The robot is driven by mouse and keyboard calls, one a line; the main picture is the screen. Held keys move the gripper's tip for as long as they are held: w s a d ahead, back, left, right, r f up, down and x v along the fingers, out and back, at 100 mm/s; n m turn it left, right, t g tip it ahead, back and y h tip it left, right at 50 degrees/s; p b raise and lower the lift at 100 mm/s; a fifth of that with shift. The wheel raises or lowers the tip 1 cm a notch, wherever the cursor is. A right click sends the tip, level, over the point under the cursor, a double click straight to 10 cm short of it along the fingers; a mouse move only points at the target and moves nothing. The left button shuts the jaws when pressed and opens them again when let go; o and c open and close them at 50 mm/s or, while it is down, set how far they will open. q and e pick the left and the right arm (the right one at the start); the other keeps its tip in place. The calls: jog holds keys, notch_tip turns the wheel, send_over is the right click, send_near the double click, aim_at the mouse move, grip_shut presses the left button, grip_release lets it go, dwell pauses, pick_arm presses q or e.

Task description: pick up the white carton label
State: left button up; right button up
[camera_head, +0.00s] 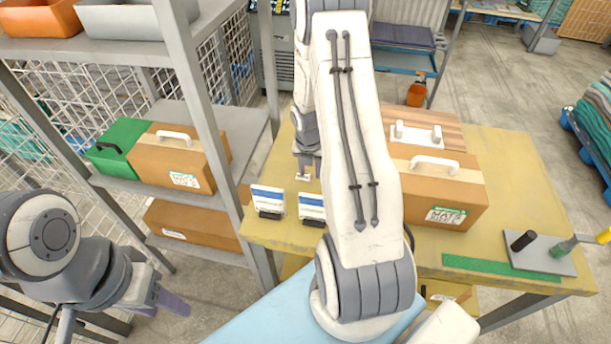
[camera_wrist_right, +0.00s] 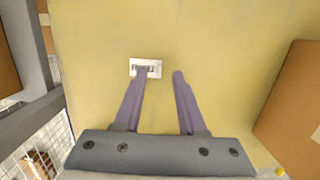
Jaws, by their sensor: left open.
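The white carton label (camera_wrist_right: 147,67) lies flat on the yellow table (camera_wrist_right: 215,40), with dark print on its face. My right gripper (camera_wrist_right: 161,74) is open and empty above the table. In the right wrist view its left fingertip overlaps the label's middle, and its right fingertip is over bare table to the right of it. I cannot tell whether the fingertip touches the label. In the head view my right arm covers much of the scene, and the right fingers are largely hidden. My left gripper (camera_head: 172,300) is open and empty at the lower left, away from the table.
Two blue-and-white cards (camera_head: 268,200) (camera_head: 312,206) stand in dark holders near the table's left front. A labelled brown carton (camera_head: 440,192) stands right of my right arm. A green strip (camera_head: 500,267) and a grey plate (camera_head: 540,262) lie right. Grey shelving (camera_head: 200,95) borders the table's left.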

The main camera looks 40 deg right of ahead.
jog(key=shift+f, duration=0.6)
jog(key=shift+d, duration=0.1)
grip_shut()
